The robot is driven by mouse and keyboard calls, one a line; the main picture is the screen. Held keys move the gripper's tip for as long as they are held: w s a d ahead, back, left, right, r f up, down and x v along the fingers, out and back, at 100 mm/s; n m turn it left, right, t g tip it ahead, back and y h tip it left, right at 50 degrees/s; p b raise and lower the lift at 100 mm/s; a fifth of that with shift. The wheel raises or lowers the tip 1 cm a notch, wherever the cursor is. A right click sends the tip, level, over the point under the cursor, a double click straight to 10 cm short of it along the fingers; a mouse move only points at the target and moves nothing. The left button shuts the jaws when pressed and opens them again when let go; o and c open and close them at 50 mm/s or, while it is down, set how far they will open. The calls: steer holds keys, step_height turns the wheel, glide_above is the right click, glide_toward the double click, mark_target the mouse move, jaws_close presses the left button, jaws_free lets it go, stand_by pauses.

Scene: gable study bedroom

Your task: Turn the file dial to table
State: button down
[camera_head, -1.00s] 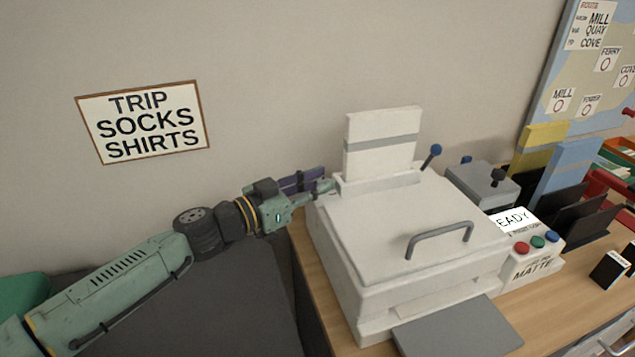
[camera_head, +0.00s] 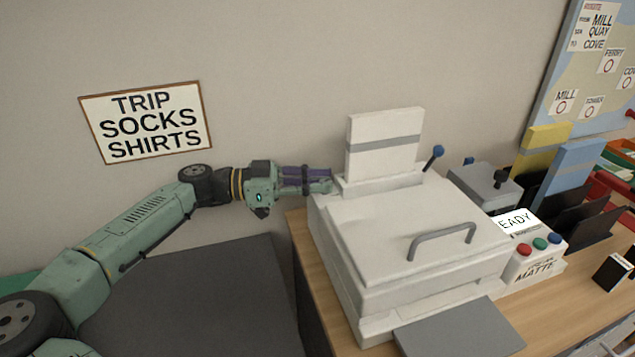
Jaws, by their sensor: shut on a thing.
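My gripper (camera_head: 326,182) is at the left rear corner of the white printer-like machine (camera_head: 385,230), close to its upright paper (camera_head: 385,143). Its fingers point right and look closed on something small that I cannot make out. A purple piece with dark bands (camera_head: 306,175) shows along the fingers; I cannot tell whether it belongs to the gripper. I cannot pick out the file dial or its markings. Whatever lies between the fingertips is hidden.
A blue-knobbed lever (camera_head: 433,156) rises behind the lid handle (camera_head: 441,238). A control box (camera_head: 530,258) with coloured buttons and a lit "EADY" display stands right of the machine. A grey box (camera_head: 484,185) is behind it. The wall sign (camera_head: 148,122) is above my arm.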

stand_by(0.3)
steer(key=c, duration=1.7)
jaws_free()
steer(key=shift+a, duration=0.1)
steer(key=a, duration=0.7)
steer(key=shift+s+a, duration=0.2)
